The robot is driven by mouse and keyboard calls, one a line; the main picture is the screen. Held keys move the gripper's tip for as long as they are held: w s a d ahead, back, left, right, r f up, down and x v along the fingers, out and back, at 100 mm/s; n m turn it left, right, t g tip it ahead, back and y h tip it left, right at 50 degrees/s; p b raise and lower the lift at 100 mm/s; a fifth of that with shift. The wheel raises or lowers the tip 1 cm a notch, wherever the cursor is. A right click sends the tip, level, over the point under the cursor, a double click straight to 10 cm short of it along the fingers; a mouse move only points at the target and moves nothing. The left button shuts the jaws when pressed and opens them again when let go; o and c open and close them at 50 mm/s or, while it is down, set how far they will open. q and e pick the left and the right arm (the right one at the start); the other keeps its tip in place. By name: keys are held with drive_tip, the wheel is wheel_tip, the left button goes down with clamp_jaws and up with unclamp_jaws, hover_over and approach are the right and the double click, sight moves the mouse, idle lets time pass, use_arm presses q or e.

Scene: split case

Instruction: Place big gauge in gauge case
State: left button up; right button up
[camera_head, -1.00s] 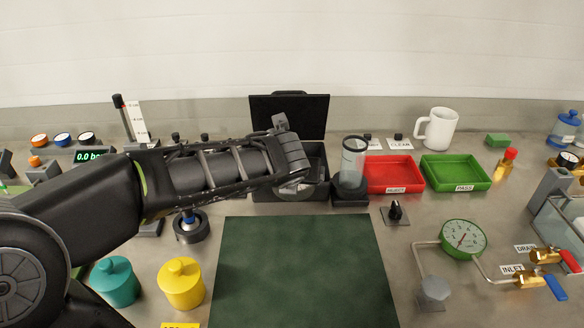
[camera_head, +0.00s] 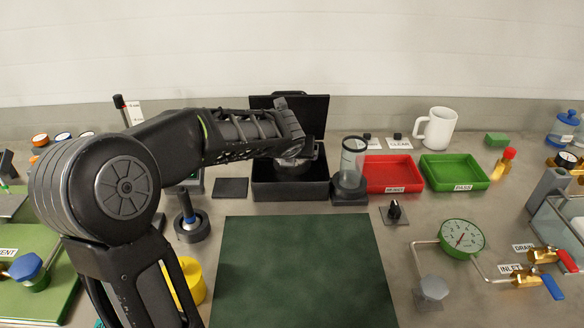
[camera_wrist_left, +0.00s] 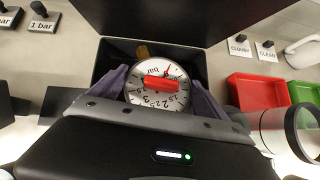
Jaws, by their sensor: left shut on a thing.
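The gauge case (camera_head: 290,192) is a black box with its lid (camera_head: 312,105) standing open at the back. My left gripper (camera_head: 294,158) is over the case, with the big gauge (camera_head: 291,164) low between its fingers. In the left wrist view, the fingers (camera_wrist_left: 156,88) close on the gauge from both sides. Its white dial (camera_wrist_left: 146,93) faces the camera, with a red bar across it and a brass stem (camera_wrist_left: 142,51) behind. The black case walls (camera_wrist_left: 108,58) surround it. Whether the gauge touches the case floor is hidden. My right gripper is out of view.
A clear cylinder (camera_head: 352,165) on a dark base stands close at the case's right. Beyond it are a red tray (camera_head: 392,187) and a green tray (camera_head: 440,161). A green gauge (camera_head: 462,238) sits on piping at the right. The dark green mat (camera_head: 300,275) in front is clear.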

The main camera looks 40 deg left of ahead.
sight(292, 179)
use_arm(q)
wheel_tip(292, 179, down, 4)
drive_tip(key=shift+f+b, duration=0.15)
drive_tip(key=shift+b, duration=0.75)
drive_tip(key=shift+w+a+f, duration=0.15)
drive_tip(key=shift+w+f, duration=0.05)
drive_tip(key=o, duration=1.6)
drive_tip(key=shift+f, duration=0.15)
drive_tip(key=shift+r, duration=0.25)
drive_tip(key=p+v, duration=0.2)
drive_tip(key=v, duration=1)
drive_tip(key=shift+f, duration=0.1)
